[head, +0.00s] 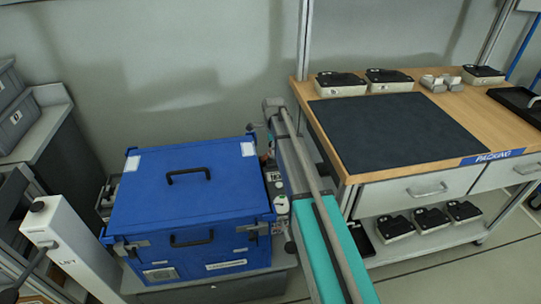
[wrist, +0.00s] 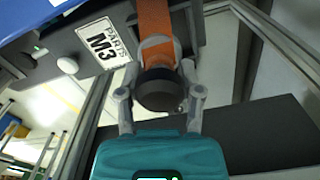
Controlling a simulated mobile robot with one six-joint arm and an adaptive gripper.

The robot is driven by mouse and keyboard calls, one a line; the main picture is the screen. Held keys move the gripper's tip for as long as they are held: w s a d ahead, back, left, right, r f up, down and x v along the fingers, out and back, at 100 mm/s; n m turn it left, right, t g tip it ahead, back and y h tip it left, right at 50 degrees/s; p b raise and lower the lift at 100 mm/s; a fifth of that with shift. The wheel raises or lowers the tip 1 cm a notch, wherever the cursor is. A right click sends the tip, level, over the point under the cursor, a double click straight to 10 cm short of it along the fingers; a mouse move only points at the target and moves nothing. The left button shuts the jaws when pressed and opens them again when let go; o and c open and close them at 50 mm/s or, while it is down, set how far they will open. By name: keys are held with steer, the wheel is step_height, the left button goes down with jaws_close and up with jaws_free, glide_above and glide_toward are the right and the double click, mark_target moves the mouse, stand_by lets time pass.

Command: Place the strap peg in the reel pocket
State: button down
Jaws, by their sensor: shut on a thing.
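The strap peg (wrist: 160,92) shows in the wrist view as a dark round knob with a grey collar above it. An orange strap (wrist: 155,18) runs from it to the top of the picture. My gripper (wrist: 160,100) has a grey finger on each side of the peg and is shut on it. In the head view my arm reaches along the right side of the blue case, and the fingers and peg cannot be made out there. I cannot pick out the reel pocket in either view.
A blue lidded case (head: 190,202) stands left of my arm. A packing bench (head: 480,130) with a dark mat (head: 395,132) is on the right.

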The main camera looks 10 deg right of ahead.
steer(key=shift+w+d+f+b, duration=0.15)
steer(key=shift+w+f+b, duration=0.2)
steer(key=shift+f+b, duration=1.45)
steer(key=shift+f, duration=0.15)
steer(key=shift+f, duration=0.15)
steer(key=shift+c, duration=1.3)
jaws_free()
steer(key=shift+r, duration=0.25)
step_height(320, 180, up, 12)
steer(key=p, duration=1.2)
steer(key=shift+s, duration=0.15)
